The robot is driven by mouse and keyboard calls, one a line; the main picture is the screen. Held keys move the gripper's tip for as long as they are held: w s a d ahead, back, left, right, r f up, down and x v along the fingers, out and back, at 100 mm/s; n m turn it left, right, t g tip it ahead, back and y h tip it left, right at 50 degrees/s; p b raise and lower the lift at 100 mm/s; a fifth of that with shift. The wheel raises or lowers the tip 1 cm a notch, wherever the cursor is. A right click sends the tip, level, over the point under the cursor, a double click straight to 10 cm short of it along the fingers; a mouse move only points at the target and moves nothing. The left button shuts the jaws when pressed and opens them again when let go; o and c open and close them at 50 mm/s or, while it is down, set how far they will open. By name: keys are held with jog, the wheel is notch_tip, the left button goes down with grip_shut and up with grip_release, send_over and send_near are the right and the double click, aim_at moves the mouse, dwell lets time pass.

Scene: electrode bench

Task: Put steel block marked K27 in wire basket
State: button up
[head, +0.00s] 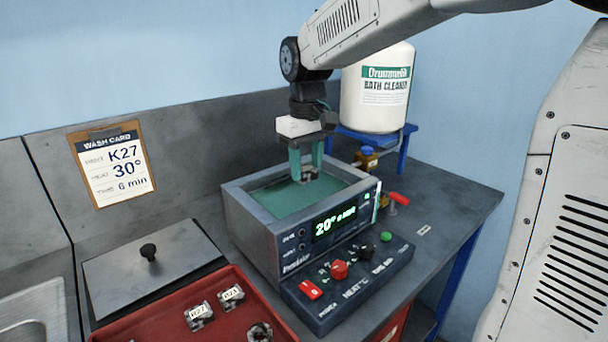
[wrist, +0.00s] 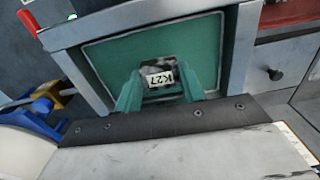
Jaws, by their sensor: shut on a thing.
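My gripper (head: 307,176) is shut on the steel block marked K27 (wrist: 158,77), with the label facing the wrist camera. In the head view the block (head: 305,179) shows only as a small grey piece between the teal fingertips. My gripper (wrist: 160,86) points down over the open top of the grey bath (head: 262,255), inside its rim as seen in both views. The bath shows a flat green surface (head: 268,208). I cannot tell whether the block touches it. No wire basket can be made out.
A red tray (head: 168,332) at front holds labelled blocks (head: 200,315) and a round metal part (head: 260,332). A grey lid (head: 185,262) lies left of the bath. A control panel (head: 365,268) is in front. A white cleaner drum (head: 377,90) stands behind right.

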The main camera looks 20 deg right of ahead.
aim_at(304, 178)
jog(key=shift+w+d+f, duration=0.15)
jog(key=shift+w+f, duration=0.5)
jog(key=shift+f, duration=0.3)
jog(key=shift+w+d+f, duration=0.1)
jog(key=shift+w+f, duration=0.5)
jog(key=shift+f, duration=0.3)
jog(key=shift+f, duration=0.55)
jog(key=o, duration=1.1)
jog(key=shift+o, duration=0.2)
